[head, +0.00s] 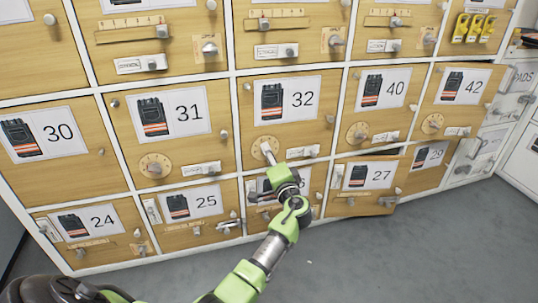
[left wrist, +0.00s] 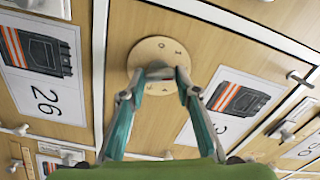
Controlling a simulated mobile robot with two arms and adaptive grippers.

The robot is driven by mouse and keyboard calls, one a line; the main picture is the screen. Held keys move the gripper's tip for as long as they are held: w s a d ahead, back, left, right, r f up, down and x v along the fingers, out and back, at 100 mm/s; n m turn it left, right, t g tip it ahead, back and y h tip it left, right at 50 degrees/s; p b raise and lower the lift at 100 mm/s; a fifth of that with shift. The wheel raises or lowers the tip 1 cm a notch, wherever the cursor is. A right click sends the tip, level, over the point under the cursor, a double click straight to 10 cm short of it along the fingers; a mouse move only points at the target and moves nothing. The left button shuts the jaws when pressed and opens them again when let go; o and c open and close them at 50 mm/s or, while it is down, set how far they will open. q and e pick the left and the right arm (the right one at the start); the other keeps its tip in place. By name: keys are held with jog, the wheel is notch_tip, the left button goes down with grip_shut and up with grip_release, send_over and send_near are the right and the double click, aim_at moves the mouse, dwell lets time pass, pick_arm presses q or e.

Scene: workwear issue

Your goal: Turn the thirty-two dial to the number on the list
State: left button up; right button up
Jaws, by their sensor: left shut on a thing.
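The thirty-two dial (head: 257,146) is a round wooden disc with a pale knob, low on the locker door marked 32 (head: 306,112). My left gripper (head: 269,156) reaches it from below and is shut on the knob. In the left wrist view both fingers (left wrist: 160,76) close on the knob at the middle of the dial (left wrist: 145,52). A 0 and a 1 show on the dial's upper part there; smaller marks near the fingers are hard to read. The knob's pointing direction is mostly hidden by the fingers. No list is in view. My right gripper is out of view.
Similar dials sit on the neighbouring doors marked 31 (head: 154,166) and 40 (head: 357,133). The door marked 27 (head: 362,203) stands ajar at the lower right. A latch (head: 302,152) lies just right of the dial.

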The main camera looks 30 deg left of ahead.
pick_arm(q)
jog(key=shift+r, duration=0.1)
jog(key=o, duration=1.1)
jog(key=v, duration=1.2)
